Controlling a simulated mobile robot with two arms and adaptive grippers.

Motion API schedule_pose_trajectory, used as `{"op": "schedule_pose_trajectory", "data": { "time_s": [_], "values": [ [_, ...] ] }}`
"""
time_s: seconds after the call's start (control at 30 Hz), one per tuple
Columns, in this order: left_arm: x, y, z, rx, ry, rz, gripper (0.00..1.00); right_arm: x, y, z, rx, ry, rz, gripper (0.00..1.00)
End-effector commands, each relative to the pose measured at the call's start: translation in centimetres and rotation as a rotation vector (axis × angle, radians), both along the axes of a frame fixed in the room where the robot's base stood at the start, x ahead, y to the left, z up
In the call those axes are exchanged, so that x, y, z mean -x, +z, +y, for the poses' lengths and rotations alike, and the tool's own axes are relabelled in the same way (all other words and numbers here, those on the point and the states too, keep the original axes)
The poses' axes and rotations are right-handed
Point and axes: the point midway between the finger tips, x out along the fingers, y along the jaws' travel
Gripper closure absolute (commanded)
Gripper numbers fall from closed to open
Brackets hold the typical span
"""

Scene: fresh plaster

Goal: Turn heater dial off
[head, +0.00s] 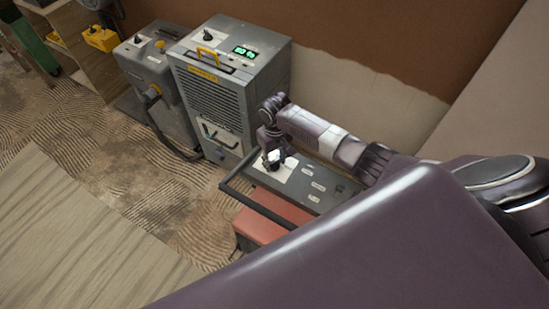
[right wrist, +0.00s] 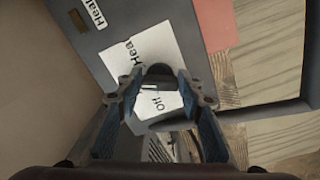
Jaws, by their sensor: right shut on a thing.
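The heater is a low red box (head: 258,227) with a grey control panel on top (head: 318,196) and a black bar handle. In the right wrist view, a dark dial (right wrist: 158,70) sits on a white label plate (right wrist: 125,58) on the grey panel. "Off" is readable near the dial, and partly cut-off "Heat" lettering is on the labels. My right gripper (head: 272,160) reaches down onto the panel, and its two fingers are closed on the dial; it also shows in the right wrist view (right wrist: 160,85). The dial's pointer direction is unclear. My left gripper is out of view.
A tall grey dehumidifier-like unit (head: 208,97) with a green display stands behind the heater, and another grey machine (head: 160,85) is to its left. A shelf with a yellow item (head: 101,38) is at the far left. A plastered wall is behind.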

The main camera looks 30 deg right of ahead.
Motion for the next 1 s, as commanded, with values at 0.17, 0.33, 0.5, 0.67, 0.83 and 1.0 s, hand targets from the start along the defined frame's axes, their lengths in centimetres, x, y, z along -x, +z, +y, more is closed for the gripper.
{"op": "schedule_pose_trajectory", "data": {
  "time_s": [0.17, 0.33, 0.5, 0.67, 0.83, 1.0],
  "values": [
    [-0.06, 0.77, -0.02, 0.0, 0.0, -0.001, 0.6, -0.05, 0.2, -0.11, 0.0, 0.166, 0.0, 0.9],
    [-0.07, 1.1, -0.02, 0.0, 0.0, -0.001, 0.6, -0.06, 0.15, -0.18, 0.0, 0.329, 0.0, 0.9],
    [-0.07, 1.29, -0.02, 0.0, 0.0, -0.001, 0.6, -0.12, 0.09, -0.25, -0.002, 0.489, -0.001, 0.9],
    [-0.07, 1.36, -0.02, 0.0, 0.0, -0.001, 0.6, -0.18, 0.06, -0.34, -0.001, 0.642, 0.0, 0.9],
    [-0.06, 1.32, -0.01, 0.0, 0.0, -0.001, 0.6, -0.27, 0.07, -0.43, 0.0, 0.803, -0.001, 0.9],
    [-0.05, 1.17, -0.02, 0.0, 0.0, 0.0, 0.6, -0.36, 0.04, -0.48, 0.0, 0.965, -0.001, 0.9]
  ]
}}
